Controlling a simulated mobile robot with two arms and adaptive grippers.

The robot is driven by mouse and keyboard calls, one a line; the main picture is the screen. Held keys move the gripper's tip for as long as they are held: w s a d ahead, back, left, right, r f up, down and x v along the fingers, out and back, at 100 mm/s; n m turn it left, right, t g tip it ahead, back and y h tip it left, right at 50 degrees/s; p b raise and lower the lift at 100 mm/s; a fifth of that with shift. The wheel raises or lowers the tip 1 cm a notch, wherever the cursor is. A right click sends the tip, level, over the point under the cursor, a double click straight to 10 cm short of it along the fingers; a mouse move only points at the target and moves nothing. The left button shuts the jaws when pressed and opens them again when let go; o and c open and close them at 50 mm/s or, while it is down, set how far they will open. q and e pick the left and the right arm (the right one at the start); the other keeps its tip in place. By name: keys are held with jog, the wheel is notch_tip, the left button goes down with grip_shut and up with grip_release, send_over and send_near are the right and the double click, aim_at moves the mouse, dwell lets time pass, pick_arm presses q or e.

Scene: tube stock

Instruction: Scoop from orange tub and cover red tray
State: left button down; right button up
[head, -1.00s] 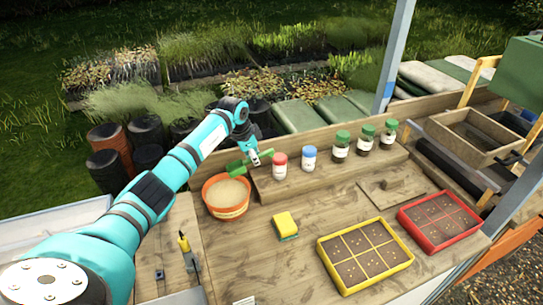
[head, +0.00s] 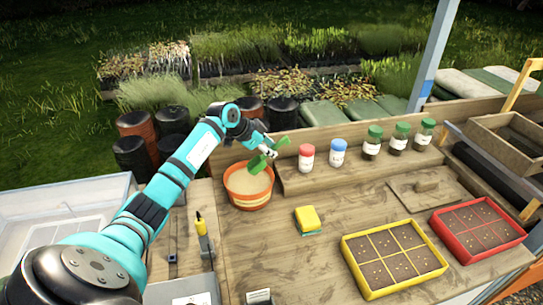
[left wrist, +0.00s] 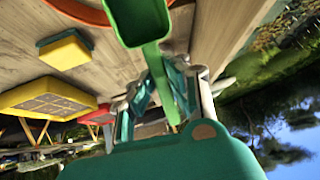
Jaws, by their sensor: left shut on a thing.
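The orange tub (head: 249,203) stands on the bench left of centre, filled with pale tan material. My left gripper (head: 268,150) is shut on the handle of a green scoop (head: 257,164). The scoop's bowl is tilted over the tub's back right rim; I cannot tell whether it touches. In the left wrist view the scoop (left wrist: 140,22) points toward the tub's rim (left wrist: 82,12), and no material shows in its bowl. The red tray (head: 478,230) lies at the right, its cells holding dark soil with small pale specks. My right gripper is not in view.
A yellow tray (head: 394,258) with similar cells lies left of the red one. A yellow sponge (head: 307,218) lies between tub and trays. Several lidded jars (head: 372,142) stand on the raised back ledge. A wooden float (head: 427,189) lies behind the trays.

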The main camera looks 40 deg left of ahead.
aim_at(263, 157)
pick_arm(q)
jog(key=shift+s+a+f+t+h+b, duration=0.35)
jog(key=shift+f+t+b, duration=0.2)
jog(key=shift+b, duration=1.5)
jog(key=shift+t, duration=0.25)
jog(key=shift+s+f+b, duration=0.1)
jog(key=shift+f+b, duration=1)
jog(key=shift+f, duration=1.45)
jog(key=shift+r, duration=0.1)
jog(key=shift+r+g+y+p, duration=0.55)
jog(key=shift+r+g+p, duration=0.5)
jog(key=shift+p, duration=3.55)
